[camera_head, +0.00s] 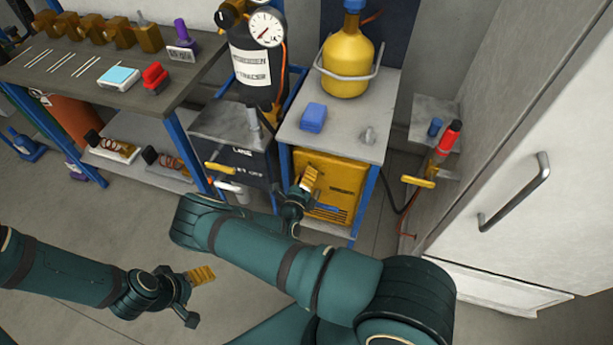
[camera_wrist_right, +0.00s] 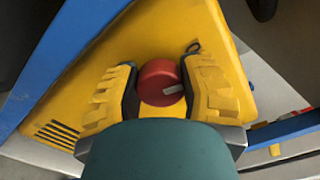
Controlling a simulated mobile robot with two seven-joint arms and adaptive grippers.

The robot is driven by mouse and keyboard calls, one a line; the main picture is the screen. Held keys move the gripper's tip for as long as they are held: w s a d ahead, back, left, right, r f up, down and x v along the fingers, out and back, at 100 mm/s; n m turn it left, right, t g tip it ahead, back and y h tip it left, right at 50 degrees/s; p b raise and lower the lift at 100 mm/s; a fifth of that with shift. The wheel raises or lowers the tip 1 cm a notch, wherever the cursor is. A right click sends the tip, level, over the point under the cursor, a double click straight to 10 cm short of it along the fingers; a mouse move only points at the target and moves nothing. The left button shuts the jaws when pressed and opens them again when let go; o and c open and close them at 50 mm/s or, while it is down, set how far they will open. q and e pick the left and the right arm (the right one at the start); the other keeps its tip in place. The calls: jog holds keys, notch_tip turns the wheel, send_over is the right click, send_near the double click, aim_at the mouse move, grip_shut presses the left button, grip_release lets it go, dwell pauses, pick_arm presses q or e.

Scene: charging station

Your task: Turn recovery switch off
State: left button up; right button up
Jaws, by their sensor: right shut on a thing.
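A round red knob (camera_wrist_right: 160,82) with a pale pointer mark sits on the face of the yellow recovery unit (camera_wrist_right: 150,30), between my right gripper's two yellow-padded fingers. The right gripper (camera_wrist_right: 161,90) is shut on the knob. The pale mark points to the right in the wrist view. In the head view the yellow unit (camera_head: 345,185) stands in a blue-framed cart, and my right gripper (camera_head: 302,185) is at its left front; the knob is hidden there. My left gripper (camera_head: 194,298) is open and empty above the floor at lower left.
The cart's grey top (camera_head: 345,135) holds a blue block (camera_head: 313,117) and a yellow cylinder (camera_head: 346,65). A dark box (camera_head: 240,145) with yellow and white handles stands left of it. A white cabinet door (camera_head: 550,150) is at right. Bare floor lies at lower left.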

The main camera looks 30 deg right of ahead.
jog(key=shift+n, duration=1.2)
jog(key=o, duration=1.2)
jog(key=v, duration=1.2)
jog(key=shift+d, duration=0.1)
